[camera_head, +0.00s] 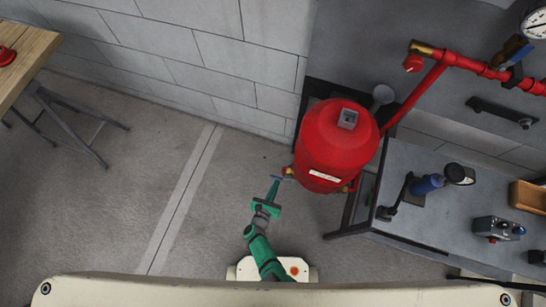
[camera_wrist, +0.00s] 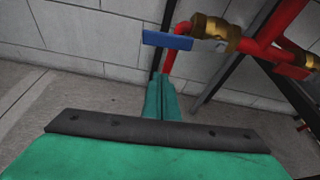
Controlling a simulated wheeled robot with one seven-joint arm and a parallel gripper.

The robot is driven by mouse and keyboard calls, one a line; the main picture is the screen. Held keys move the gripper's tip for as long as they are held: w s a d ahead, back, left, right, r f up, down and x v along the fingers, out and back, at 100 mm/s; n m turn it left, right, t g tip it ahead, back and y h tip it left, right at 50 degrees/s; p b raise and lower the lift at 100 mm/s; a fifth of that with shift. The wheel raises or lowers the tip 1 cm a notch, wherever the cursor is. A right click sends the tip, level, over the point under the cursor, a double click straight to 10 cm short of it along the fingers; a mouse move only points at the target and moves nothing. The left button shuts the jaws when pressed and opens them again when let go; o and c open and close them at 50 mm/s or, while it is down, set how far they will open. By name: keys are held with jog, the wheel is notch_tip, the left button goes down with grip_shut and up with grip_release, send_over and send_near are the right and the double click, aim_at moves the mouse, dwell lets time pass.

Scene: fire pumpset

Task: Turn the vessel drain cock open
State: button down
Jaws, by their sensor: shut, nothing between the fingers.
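A brass cock (camera_wrist: 212,31) with a flat blue lever (camera_wrist: 167,40) sits on red pipework in the upper middle of the wrist view. The lever points left, away from the brass body. In the head view the brass cock (camera_head: 289,171) is at the lower left of the red vessel (camera_head: 335,145). My green gripper (camera_wrist: 160,82) is shut and empty. In the wrist view its fingertips lie below the lever, with a gap in the picture; whether they touch is not clear. In the head view my gripper (camera_head: 276,180) is close beside the cock.
Another brass fitting (camera_wrist: 305,61) is on the red pipe to the right. A dark frame leg (camera_wrist: 290,90) slants down there. A grey bench (camera_head: 440,215) stands right of the vessel, and a block wall (camera_head: 200,60) is behind.

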jog(key=shift+a+r, duration=0.2)
jog(key=shift+r, duration=1.8)
jog(key=shift+r, duration=0.15)
